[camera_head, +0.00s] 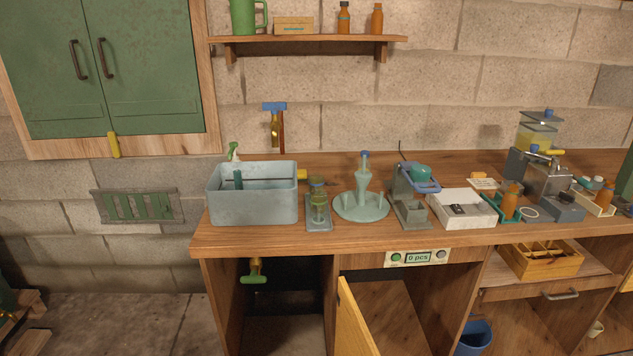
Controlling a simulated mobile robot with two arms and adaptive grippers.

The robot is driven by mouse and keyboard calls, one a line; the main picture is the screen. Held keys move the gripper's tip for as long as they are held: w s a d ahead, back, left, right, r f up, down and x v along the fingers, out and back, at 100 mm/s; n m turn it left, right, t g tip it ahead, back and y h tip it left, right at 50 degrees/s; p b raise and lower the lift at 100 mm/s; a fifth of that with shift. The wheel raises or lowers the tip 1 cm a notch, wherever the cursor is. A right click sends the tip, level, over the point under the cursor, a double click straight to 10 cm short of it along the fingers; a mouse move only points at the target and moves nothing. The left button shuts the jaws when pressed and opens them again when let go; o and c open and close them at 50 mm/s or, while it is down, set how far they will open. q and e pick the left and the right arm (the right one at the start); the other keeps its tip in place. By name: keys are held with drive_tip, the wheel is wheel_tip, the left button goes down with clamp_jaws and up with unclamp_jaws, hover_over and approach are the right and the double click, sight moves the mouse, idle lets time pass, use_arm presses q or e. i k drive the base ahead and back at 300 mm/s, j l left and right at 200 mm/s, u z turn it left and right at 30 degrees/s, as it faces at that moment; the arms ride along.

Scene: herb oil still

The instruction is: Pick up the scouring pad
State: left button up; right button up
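I cannot clearly pick out a scouring pad. A small yellow piece (302,174) sits at the right rim of the grey basin (252,208), too small to tell what it is. A dark green upright item (238,179) shows inside the basin, and its lower part is hidden by the front wall. A yellow piece (114,145) hangs at the lower edge of the green wall cabinet. Neither of my grippers is in view.
The wooden counter (375,240) carries a pale green stand (361,205), a white box (461,208) and brown bottles at the right. Below it, a yellow cupboard door (354,318) stands open. A wooden crate (542,262) rests on a pulled-out drawer. A blue bucket (474,338) stands low.

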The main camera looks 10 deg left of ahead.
sight(302, 174)
drive_tip(key=i+j+u, duration=0.1)
drive_tip(key=j+u, duration=0.25)
drive_tip(key=i+j+u, duration=0.15)
drive_tip(key=j+u, duration=0.15)
drive_tip(key=j, duration=0.25)
drive_tip(key=i+j+u, duration=0.2)
drive_tip(key=j+u, duration=0.15)
drive_tip(key=i+j+u, duration=0.5)
drive_tip(key=j+u, duration=0.2)
drive_tip(key=i+j, duration=0.1)
drive_tip(key=i, duration=0.4)
drive_tip(key=i+j, duration=0.1)
drive_tip(key=i, duration=0.4)
drive_tip(key=i+z, duration=0.25)
drive_tip(key=z, duration=0.15)
drive_tip(key=i+z, duration=0.2)
drive_tip(key=z, duration=0.15)
drive_tip(key=i+z, duration=0.25)
drive_tip(key=z, duration=0.15)
drive_tip(key=i+j+z, duration=0.2)
drive_tip(key=z, duration=0.2)
